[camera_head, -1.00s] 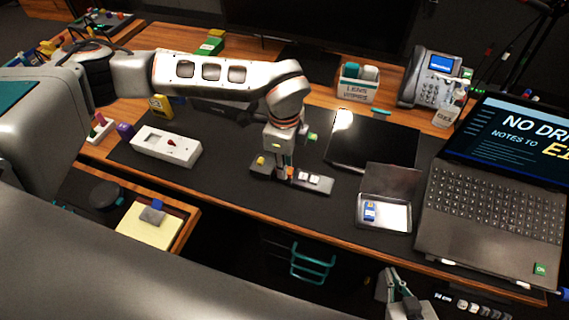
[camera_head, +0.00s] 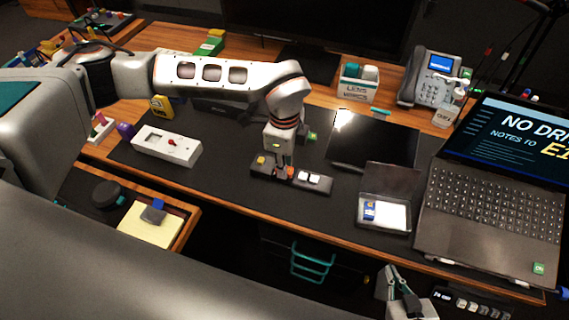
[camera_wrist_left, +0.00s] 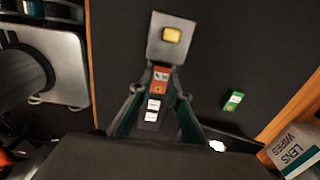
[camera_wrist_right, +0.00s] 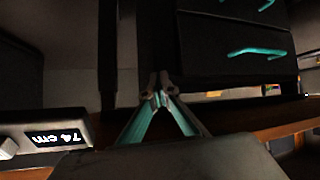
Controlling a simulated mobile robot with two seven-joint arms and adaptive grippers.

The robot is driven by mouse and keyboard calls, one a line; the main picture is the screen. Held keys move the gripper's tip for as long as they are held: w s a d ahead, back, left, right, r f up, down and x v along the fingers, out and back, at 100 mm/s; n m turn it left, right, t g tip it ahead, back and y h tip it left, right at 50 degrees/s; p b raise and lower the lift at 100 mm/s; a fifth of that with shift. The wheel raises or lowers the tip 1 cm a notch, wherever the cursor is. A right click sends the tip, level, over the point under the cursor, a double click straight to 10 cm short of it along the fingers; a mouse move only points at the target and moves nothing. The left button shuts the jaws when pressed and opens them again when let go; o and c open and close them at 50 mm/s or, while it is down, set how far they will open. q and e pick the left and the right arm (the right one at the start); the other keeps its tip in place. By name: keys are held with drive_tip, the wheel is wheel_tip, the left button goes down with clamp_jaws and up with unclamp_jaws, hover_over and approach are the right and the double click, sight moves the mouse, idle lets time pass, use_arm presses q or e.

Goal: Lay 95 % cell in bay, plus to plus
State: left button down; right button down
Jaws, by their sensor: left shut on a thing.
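The dark panel (camera_head: 259,172) lies on the black desk mat, with a yellow part at its left end and white keys toward its right. My left gripper (camera_head: 285,173) points down at the panel's middle. Its fingers are shut on an orange-red cell (camera_wrist_left: 160,78), which lies in line with the panel between the yellow part (camera_wrist_left: 172,35) and the white keys (camera_wrist_left: 152,108). I cannot read the cell's charge or plus mark, nor tell whether it rests fully in the bay. My right gripper (camera_wrist_right: 161,88) is shut and empty, away from the panel near the desk's front edge.
A green block (camera_wrist_left: 233,101) lies on the mat behind the panel. A white tester (camera_head: 166,146) is left. An open tin (camera_head: 384,213) with a blue item, a black pad (camera_head: 375,140) and a laptop (camera_head: 485,200) are right. A wipes box (camera_head: 358,84) stands behind.

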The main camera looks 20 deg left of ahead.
use_arm(q)
drive_tip(key=shift+f, duration=0.4)
idle(0.3)
drive_tip(key=c, duration=1.8)
unclamp_jaws()
drive_tip(key=shift+r, duration=0.1)
wheel_tip(320, 180, up, 12)
drive_tip(key=shift+f, duration=0.1)
